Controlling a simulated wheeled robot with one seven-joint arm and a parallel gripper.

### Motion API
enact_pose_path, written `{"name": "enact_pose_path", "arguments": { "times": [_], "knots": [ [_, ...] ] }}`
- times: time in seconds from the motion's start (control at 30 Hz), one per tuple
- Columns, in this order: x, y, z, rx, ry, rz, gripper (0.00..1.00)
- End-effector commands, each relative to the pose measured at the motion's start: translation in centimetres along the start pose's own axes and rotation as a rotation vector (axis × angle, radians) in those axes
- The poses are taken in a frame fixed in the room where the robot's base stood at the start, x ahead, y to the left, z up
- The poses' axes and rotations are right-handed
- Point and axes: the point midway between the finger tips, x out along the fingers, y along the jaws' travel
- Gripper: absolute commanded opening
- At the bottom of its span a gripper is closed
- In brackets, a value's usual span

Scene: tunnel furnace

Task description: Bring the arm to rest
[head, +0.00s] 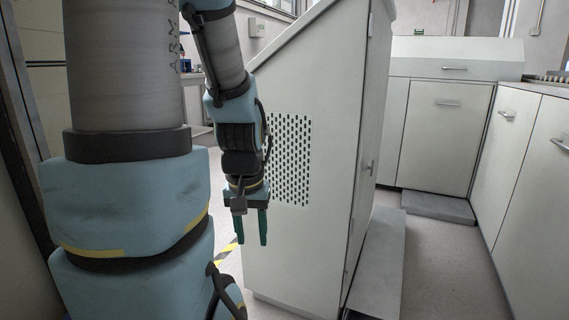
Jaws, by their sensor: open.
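My arm hangs down on the left side of the head view, with its large blue and grey links close to the camera. My gripper (252,240) points downward at the end of the arm, in front of the side of a white cabinet. Its two green fingers are apart, with nothing visible between them. I cannot tell how far the gripper is from the cabinet side.
The white cabinet (310,240) with a slotted vent panel (288,160) stands close by the gripper. A grey step (378,265) lies along its right side. More cabinets (440,125) stand behind and at right. Open floor (440,270) runs between them.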

Motion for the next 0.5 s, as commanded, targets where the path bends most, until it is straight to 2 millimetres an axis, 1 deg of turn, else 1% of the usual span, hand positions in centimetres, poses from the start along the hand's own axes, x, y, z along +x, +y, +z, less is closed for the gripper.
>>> {"name": "enact_pose_path", "arguments": {
  "times": [0.03, 0.17, 0.5],
  "knots": [
    [-2.1, 0.1, -0.3, 0.002, -0.001, 0.0, 0.45],
    [-4.5, 0.1, -0.7, 0.004, 0.0, 0.0, 0.45],
    [-12.8, 0.1, -1.9, 0.006, 0.0, 0.0, 0.45]
  ]
}}
